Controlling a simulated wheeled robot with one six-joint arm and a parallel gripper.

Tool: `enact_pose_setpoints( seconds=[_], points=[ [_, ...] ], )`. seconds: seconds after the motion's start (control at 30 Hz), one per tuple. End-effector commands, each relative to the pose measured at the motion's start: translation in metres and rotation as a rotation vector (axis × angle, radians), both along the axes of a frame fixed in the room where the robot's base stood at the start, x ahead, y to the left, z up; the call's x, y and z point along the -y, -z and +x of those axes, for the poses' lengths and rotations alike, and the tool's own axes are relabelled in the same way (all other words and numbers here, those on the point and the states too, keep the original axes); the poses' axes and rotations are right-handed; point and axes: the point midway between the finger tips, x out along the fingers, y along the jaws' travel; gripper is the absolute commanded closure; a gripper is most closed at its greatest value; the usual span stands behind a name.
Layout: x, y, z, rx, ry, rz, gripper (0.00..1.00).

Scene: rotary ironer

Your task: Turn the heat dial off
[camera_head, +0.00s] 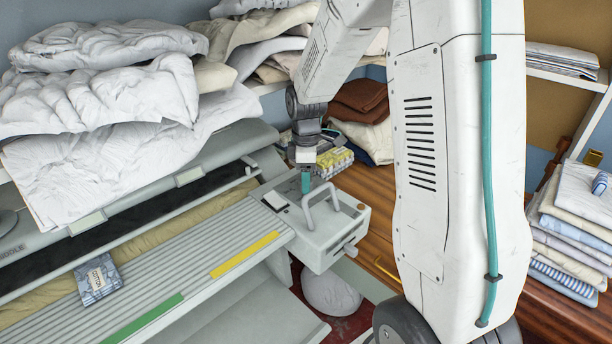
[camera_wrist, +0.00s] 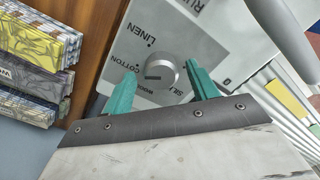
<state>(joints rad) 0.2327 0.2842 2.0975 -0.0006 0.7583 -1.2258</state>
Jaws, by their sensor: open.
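The heat dial (camera_wrist: 163,72) is a round silver knob on a pale grey panel (camera_wrist: 185,35), with LINEN, COTTON and SILK readable around it. A dark mark on the knob faces left in the wrist view, toward the COTTON and wool-side lettering. My gripper (camera_wrist: 161,69) is open, its teal fingers on either side of the dial in this view, with visible gaps to it. Whether the fingertips are level with the knob cannot be told. In the head view my gripper (camera_head: 306,182) is over the ironer's control box (camera_head: 322,245); the dial is hidden there.
Yellow patterned packs (camera_head: 333,162) stand just behind. White bedding (camera_head: 95,110) lies on the ironer at left. Folded linens (camera_head: 572,232) are stacked at right.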

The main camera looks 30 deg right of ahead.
Motion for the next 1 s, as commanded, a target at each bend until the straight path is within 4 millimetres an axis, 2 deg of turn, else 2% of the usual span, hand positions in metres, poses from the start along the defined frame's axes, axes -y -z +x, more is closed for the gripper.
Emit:
enact_pose_setpoints(
  seconds=[0.17,0.4,0.53,0.7,1.0],
  points=[
    [0.0,-0.012,0.001,0.003,0.0,-0.001,0.41],
    [0.001,-0.054,0.0,0.004,0.001,-0.001,0.41],
    [0.001,-0.07,0.001,0.003,0.001,-0.001,0.41],
    [0.001,-0.078,0.0,0.001,0.001,-0.001,0.41],
    [0.001,-0.078,0.0,0.0,0.001,0.0,0.41]
  ],
)
